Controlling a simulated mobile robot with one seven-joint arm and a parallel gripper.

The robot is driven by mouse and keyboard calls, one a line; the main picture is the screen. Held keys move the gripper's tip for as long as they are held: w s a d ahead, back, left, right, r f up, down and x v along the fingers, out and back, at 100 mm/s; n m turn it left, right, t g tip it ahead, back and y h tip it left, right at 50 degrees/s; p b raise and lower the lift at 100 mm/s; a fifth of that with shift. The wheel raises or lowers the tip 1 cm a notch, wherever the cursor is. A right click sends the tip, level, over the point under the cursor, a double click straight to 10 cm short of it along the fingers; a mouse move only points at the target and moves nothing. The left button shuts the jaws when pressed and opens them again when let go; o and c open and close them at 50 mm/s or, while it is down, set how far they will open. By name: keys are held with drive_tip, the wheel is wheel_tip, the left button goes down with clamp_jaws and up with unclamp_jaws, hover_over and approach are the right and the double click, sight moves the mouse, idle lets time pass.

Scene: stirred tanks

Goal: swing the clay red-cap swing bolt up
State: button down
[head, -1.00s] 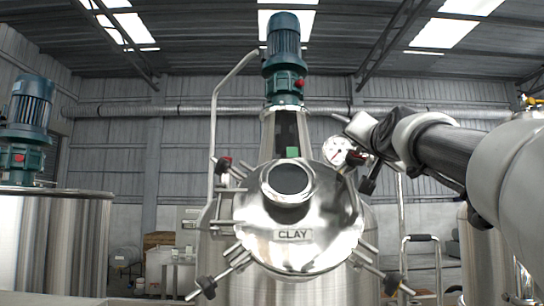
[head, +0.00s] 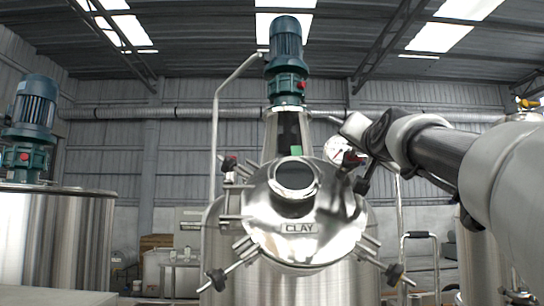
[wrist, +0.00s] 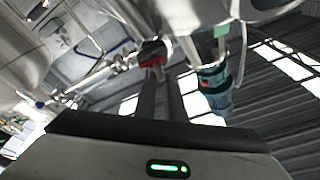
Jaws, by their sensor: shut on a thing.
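The CLAY tank's round steel lid (head: 300,228) faces me, with a dark round port and a name plate. Several swing bolts with dark knobs stand around its rim. My gripper (wrist: 152,60) is shut on a red-cap swing bolt (wrist: 150,48) in the wrist view; the cap is at the fingertips. In the head view my gripper (head: 361,158) is at the lid's upper right, by the pressure gauge. The fingers and the held bolt's shank are partly hidden there.
A teal motor (head: 285,50) stands above the lid. A pressure gauge (head: 337,150) is close beside my gripper. Another tank (head: 55,240) with a motor stands at the left. A metal handrail (head: 418,255) stands at the lower right.

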drive_tip(key=shift+w+a+f+g+y, duration=0.2)
drive_tip(key=shift+w+a+f, duration=0.15)
drive_tip(key=shift+f, duration=0.25)
drive_tip(key=shift+w+a+f+g+y, duration=0.1)
drive_tip(key=shift+w+a+f+y, duration=0.15)
drive_tip(key=shift+f, duration=0.3)
drive_tip(key=c, duration=1.9)
unclamp_jaws()
drive_tip(key=shift+o, duration=0.2)
drive_tip(key=shift+s, duration=0.2)
drive_tip(key=s+a+f, duration=0.1)
drive_tip(key=s, duration=1.7)
drive_tip(key=shift+a+f+h+b, duration=0.2)
drive_tip(key=shift+h+b, duration=0.15)
drive_tip(key=shift+h, duration=0.1)
